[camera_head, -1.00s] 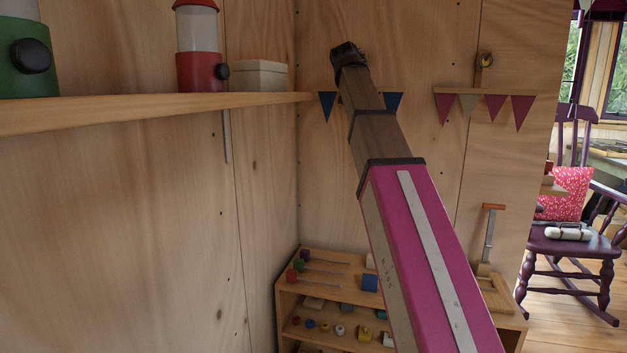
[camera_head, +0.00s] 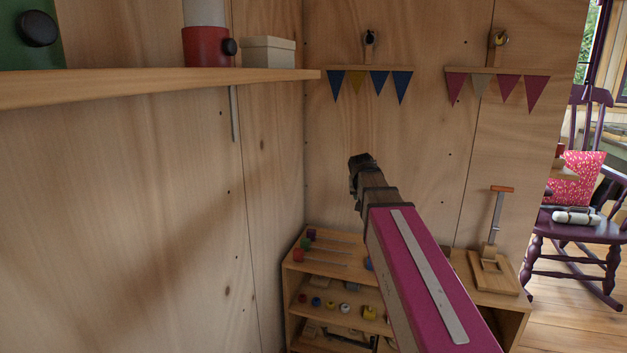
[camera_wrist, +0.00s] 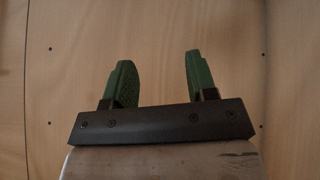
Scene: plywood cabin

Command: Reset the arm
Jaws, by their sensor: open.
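My gripper (camera_wrist: 158,82) shows in the wrist view with two green fingers standing apart and nothing between them. Plain plywood wall fills the view behind the fingers. In the head view my magenta arm reaches up from the lower right, and its dark end (camera_head: 362,170) is in front of the back wall, near the corner and above the toy shelf. The fingers themselves cannot be made out in the head view.
A wall shelf (camera_head: 150,82) on the left holds a white box (camera_head: 268,51) and red and green containers. A low toy shelf (camera_head: 300,262) stands below my arm. Bunting hangs on the back wall. A purple rocking chair (camera_head: 585,230) stands at the right.

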